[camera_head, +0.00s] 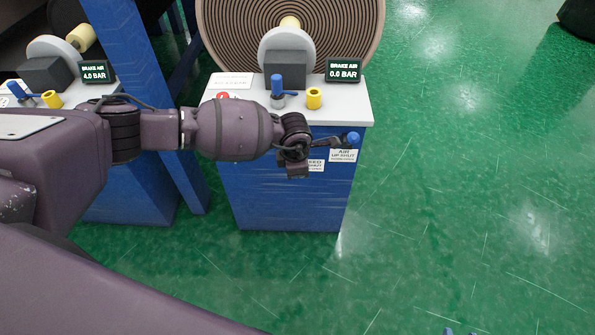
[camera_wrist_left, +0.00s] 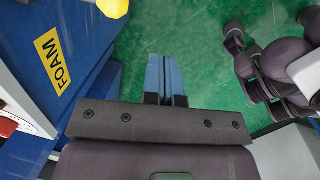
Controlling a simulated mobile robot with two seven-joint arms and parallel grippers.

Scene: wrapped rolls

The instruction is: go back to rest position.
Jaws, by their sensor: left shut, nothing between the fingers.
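My left arm reaches in from the left in the head view, its wrist in front of the blue cabinet (camera_head: 285,205). My left gripper (camera_wrist_left: 165,75) shows in the wrist view with its two blue fingers together and nothing between them. Green floor lies beyond the fingers. In the head view the left fingertips cannot be made out behind the wrist. Two blue fingertips of my right gripper (camera_head: 460,332) just show at the bottom edge of the head view, apart from each other; the rest of it is out of frame.
The cabinet carries a blue-handled valve (camera_head: 277,84), a yellow knob (camera_head: 314,98) and a 0.0 BAR display (camera_head: 343,69). A blue-tipped lever (camera_head: 352,138) sticks out beside my wrist. A large roll (camera_head: 350,25) stands behind. Green floor (camera_head: 470,190) on the right is clear.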

